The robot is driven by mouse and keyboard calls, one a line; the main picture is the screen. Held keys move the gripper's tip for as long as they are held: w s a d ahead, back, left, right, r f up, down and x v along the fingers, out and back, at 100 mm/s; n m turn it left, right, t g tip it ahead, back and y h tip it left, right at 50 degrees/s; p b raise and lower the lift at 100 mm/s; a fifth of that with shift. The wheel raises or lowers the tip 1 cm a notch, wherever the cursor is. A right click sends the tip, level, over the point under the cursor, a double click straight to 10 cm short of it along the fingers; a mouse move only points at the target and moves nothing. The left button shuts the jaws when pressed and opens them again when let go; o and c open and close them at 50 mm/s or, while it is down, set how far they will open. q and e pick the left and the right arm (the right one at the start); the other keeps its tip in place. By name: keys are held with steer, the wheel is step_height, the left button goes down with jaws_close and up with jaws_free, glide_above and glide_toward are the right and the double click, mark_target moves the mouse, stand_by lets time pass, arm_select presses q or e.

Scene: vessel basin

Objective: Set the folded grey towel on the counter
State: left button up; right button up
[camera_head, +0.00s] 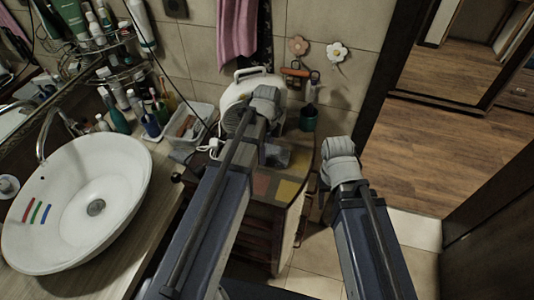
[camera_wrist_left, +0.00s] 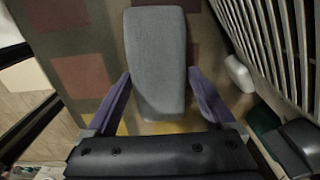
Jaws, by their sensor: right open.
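The folded grey towel (camera_wrist_left: 157,60) is between the two fingers of my left gripper (camera_wrist_left: 160,75) in the left wrist view. The towel also shows as a small grey patch (camera_head: 277,155) in the head view, over a patterned cabinet top (camera_head: 288,192) with coloured squares. I cannot tell if it touches that top. The wooden counter (camera_head: 135,235) runs along the left under the basin. My right gripper (camera_head: 326,190) is open beside the cabinet, its fingers mostly hidden.
A white basin (camera_head: 120,185) stands on the wooden counter. Bottles (camera_head: 118,118) and a clear bin (camera_head: 190,122) stand behind it. A white rounded appliance (camera_head: 240,88) and a dark green cup (camera_head: 308,117) stand at the cabinet's back. Open floor (camera_head: 440,140) lies to the right.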

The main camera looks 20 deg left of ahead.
arm_select(q)
steer(key=c, duration=1)
steer(key=shift+c, duration=0.2)
